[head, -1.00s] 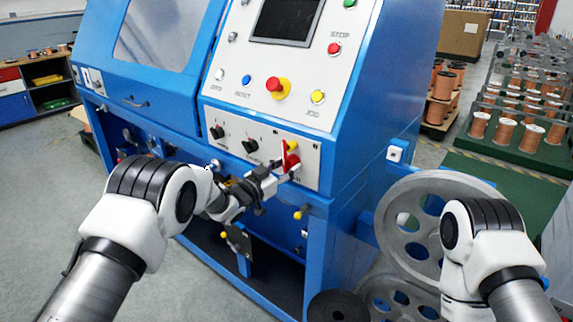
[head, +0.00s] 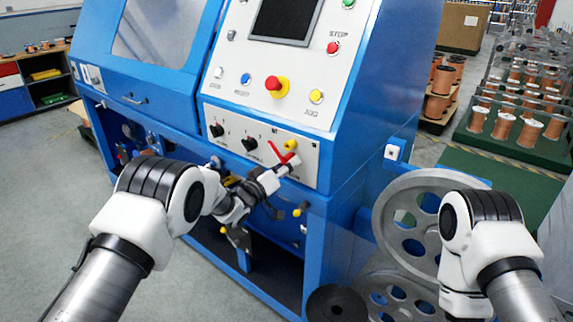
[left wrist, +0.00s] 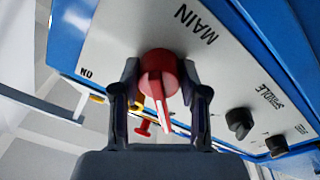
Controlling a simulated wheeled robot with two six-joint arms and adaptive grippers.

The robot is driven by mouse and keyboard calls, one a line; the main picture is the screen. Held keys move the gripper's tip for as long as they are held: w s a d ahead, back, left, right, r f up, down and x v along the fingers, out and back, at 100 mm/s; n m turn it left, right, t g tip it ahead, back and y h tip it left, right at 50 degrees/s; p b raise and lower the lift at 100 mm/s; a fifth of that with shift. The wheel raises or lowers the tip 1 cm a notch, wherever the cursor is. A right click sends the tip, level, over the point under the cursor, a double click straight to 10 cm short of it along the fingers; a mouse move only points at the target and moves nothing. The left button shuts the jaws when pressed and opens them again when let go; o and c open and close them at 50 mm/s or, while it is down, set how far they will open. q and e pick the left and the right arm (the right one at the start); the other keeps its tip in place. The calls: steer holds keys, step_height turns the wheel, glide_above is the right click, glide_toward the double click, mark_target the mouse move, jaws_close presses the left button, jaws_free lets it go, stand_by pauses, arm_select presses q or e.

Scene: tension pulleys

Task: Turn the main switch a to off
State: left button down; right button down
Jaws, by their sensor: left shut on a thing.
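The main switch (head: 276,152) is a red rotary handle on the right of the machine's lower white panel. In the head view its bar slants up and to the left, and my gripper hides part of it. In the left wrist view the red switch (left wrist: 158,72) sits below the MAIN lettering, its bar pointing down and slightly right. My left gripper (head: 290,163) is shut on the switch, with one dark finger on each side of it in the left wrist view (left wrist: 161,105). Of my right arm only upper links show; its gripper is out of view.
Two black knobs (head: 249,144) sit left of the switch, and a yellow part (head: 291,145) shows just above it. A red emergency button (head: 274,84) is on the panel above. A grey spoked wheel (head: 386,221) stands to the right of the machine.

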arm_select(q)
steer(key=shift+r, duration=0.1)
stand_by(0.3)
steer(key=c, duration=0.6)
jaws_free()
steer(key=v, duration=1.2)
steer(key=shift+f, duration=0.25)
